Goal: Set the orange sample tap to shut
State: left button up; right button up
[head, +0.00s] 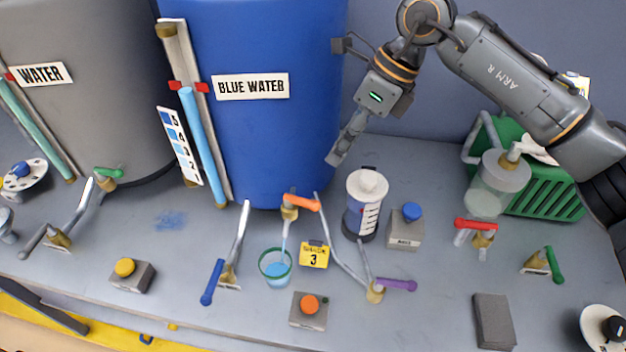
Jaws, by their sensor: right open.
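The orange sample tap (301,203) sits on a brass body at the foot of the blue tank marked BLUE WATER (262,135). Its orange handle points sideways to the right. A thin blue stream (284,236) runs from its spout into a cup with a green rim (275,268), which holds blue liquid. My right gripper (337,157) is open and empty, in front of the tank's right edge, above and to the right of the tap, apart from it. My left gripper is not in view.
A yellow card marked 3 (314,255) stands beside the cup. A white-topped canister (366,204) stands right of the tap. A blue-handled lever (213,282), a purple-handled valve (396,285) and an orange button box (308,310) are nearby. A red-handled tap (475,224) is farther right.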

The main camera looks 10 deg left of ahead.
jog(key=p, duration=0.2)
send_near(306, 199)
jog(key=f, duration=0.2)
jog(key=x, duration=0.3)
jog(key=p+x, duration=0.1)
jog(key=x, duration=0.2)
jog(key=shift+s+a, duration=0.25)
jog(key=shift+a, duration=0.15)
jog(key=shift+c, duration=0.2)
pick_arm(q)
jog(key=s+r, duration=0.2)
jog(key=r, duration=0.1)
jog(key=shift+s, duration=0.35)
pick_arm(e)
grip_shut()
